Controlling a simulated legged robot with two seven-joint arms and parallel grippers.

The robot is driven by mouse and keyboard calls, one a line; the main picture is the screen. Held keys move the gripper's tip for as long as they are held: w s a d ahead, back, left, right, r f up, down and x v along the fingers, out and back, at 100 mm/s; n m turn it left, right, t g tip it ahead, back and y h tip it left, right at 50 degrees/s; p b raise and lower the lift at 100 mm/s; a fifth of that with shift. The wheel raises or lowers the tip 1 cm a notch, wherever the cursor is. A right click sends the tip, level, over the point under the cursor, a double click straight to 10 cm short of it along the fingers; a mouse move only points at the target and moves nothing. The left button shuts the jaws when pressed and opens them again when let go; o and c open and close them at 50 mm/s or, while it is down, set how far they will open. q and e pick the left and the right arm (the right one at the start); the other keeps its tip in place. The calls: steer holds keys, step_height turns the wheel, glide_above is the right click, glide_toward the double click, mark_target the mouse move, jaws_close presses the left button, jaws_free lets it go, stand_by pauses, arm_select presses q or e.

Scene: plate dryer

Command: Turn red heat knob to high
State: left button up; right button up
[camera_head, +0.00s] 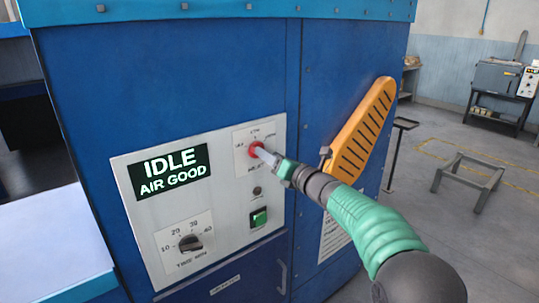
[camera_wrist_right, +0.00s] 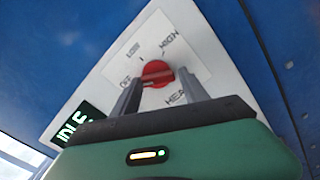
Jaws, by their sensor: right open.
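The red heat knob (camera_head: 256,149) sits on the upper right of the grey control panel (camera_head: 140,222) of the blue dryer. In the right wrist view the red knob (camera_wrist_right: 157,73) shows between my right gripper's fingers, with OFF, LOW and HIGH marks around it. Its pale pointer line faces left, toward OFF. My right gripper (camera_head: 262,152) is open at the knob, one finger on each side; I cannot tell whether the fingers touch it. The right gripper also shows in the right wrist view (camera_wrist_right: 158,92). My left gripper is not in view.
The panel also holds a display (camera_head: 172,171) reading IDLE, AIR GOOD, a black time knob (camera_head: 190,243) and a green button (camera_head: 259,217). An orange slotted guard (camera_head: 365,128) stands out from the dryer at the right. A pale surface (camera_head: 50,245) lies at the left.

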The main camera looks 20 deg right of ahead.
steer(key=shift+a+r+y, duration=0.1)
steer(key=shift+a+y, duration=0.3)
steer(key=shift+a, duration=0.1)
steer(key=c, duration=0.8)
steer(key=shift+a+r, duration=0.15)
steer(key=shift+a, duration=0.3)
jaws_close()
steer(key=c, duration=0.9)
jaws_free()
steer(key=shift+d, duration=0.2)
